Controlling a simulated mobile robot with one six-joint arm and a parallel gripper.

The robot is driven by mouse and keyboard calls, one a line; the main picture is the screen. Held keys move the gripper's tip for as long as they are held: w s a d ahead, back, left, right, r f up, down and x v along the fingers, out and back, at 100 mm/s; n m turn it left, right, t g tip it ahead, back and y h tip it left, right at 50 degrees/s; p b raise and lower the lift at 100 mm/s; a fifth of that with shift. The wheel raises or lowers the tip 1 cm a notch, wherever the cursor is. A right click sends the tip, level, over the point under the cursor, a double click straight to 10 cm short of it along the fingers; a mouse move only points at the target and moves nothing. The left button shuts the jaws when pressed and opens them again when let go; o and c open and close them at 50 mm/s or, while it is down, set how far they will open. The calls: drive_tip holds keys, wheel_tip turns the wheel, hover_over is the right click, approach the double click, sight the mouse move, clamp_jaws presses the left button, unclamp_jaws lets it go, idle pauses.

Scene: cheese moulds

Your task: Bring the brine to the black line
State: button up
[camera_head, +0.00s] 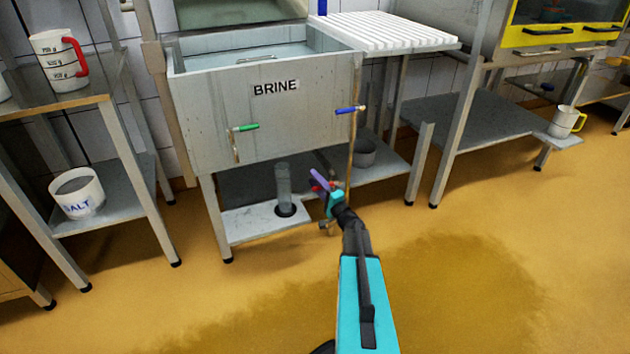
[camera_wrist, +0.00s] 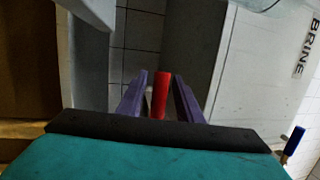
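The steel brine tank (camera_head: 265,125), labelled BRINE, stands on legs. Pale liquid (camera_head: 225,60) shows inside. A short dark mark (camera_head: 255,59) shows at its far inner wall; I cannot tell how the level sits against it. A green-handled tap (camera_head: 245,127) and a blue-handled tap (camera_head: 350,109) are on its front. The blue one also shows in the wrist view (camera_wrist: 294,140). My gripper (camera_head: 318,180) is low in front of the tank. In the wrist view its purple fingers (camera_wrist: 161,80) stand either side of a red handle (camera_wrist: 160,95), with narrow gaps visible.
A clear cylinder (camera_head: 284,186) and a grey pot (camera_head: 363,153) are under the tank. A white ribbed board (camera_head: 385,32) is to its right. The left shelves hold a red-handled jug (camera_head: 57,60) and a salt tub (camera_head: 77,192). The floor in front is clear.

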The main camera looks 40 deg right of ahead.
drive_tip(key=p+v, duration=0.3)
drive_tip(key=v, duration=1)
drive_tip(key=shift+s, duration=0.2)
idle(1.1)
